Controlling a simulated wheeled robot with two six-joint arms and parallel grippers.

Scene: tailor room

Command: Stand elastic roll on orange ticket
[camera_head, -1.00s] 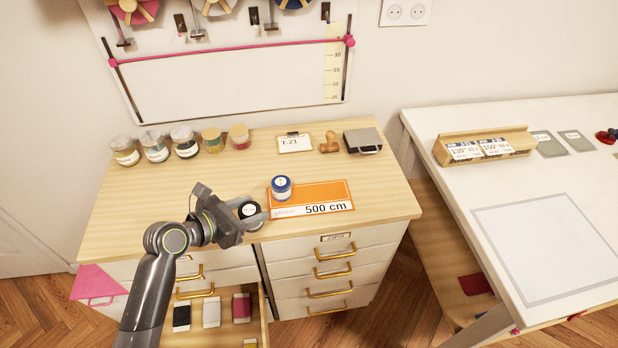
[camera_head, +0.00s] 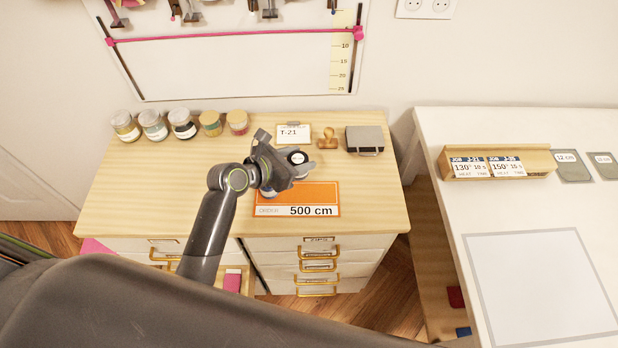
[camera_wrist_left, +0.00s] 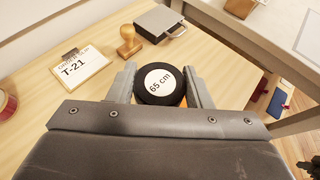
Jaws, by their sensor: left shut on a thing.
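In the head view my left gripper (camera_head: 298,166) is over the desk, at the back edge of the ticket, shut on the roll (camera_head: 297,157). The orange ticket (camera_head: 312,192), marked "500 cm", lies flat on the desk's front right part. My right gripper is not in view.
A clipboard marked T-21 (camera_head: 293,134), a wooden stamp (camera_head: 327,138) and a grey box (camera_head: 364,140) stand behind. Several jars (camera_head: 182,124) line the back left. The desk (camera_head: 130,195) is bare at left. A large dark form covers the head view's bottom.

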